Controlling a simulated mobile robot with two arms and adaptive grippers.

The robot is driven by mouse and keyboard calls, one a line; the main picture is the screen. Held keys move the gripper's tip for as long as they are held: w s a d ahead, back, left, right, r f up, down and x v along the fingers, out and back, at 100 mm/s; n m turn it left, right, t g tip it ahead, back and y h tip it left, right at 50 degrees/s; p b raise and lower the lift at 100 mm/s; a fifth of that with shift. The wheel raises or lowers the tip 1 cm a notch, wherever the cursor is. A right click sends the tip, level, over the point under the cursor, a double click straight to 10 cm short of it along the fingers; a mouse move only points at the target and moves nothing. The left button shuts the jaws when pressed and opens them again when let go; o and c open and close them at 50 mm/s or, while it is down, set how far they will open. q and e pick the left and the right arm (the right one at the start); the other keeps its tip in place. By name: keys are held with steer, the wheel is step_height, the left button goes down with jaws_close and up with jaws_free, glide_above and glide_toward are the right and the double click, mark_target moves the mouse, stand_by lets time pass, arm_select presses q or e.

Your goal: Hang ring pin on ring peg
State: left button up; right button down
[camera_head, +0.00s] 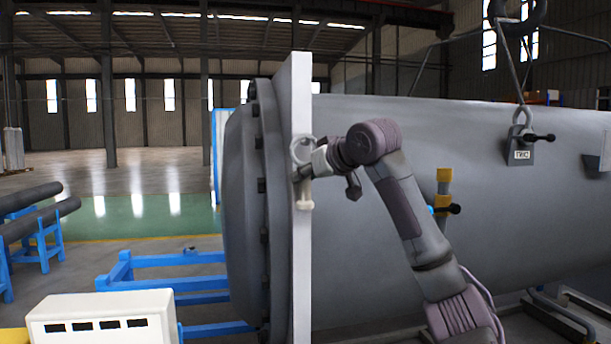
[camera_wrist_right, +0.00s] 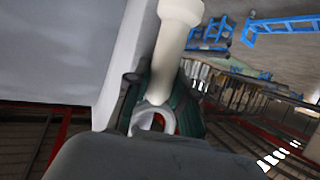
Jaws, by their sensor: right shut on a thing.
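The ring pin is cream-white, with a round ring (camera_head: 303,149) at its top and a shaft (camera_head: 305,192) hanging below, in front of the edge of the tall white plate (camera_head: 301,95). My right gripper (camera_head: 306,169) is shut on it between ring and shaft end. In the wrist view, which looks upside down, the shaft (camera_wrist_right: 178,38) points to the top of the picture and part of the ring shows between the dark fingers (camera_wrist_right: 160,100). I cannot make out the ring peg, nor tell whether the ring is around it. My left gripper is out of view.
A big grey flanged shell (camera_head: 450,210) stands behind the plate and my right arm. A white box (camera_head: 103,318) is at lower left. Blue stands (camera_head: 45,245) carry dark pipes.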

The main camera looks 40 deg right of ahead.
stand_by(0.3)
steer(key=c, duration=0.9)
jaws_free()
steer(key=v, duration=1.2)
steer(key=shift+a, duration=0.1)
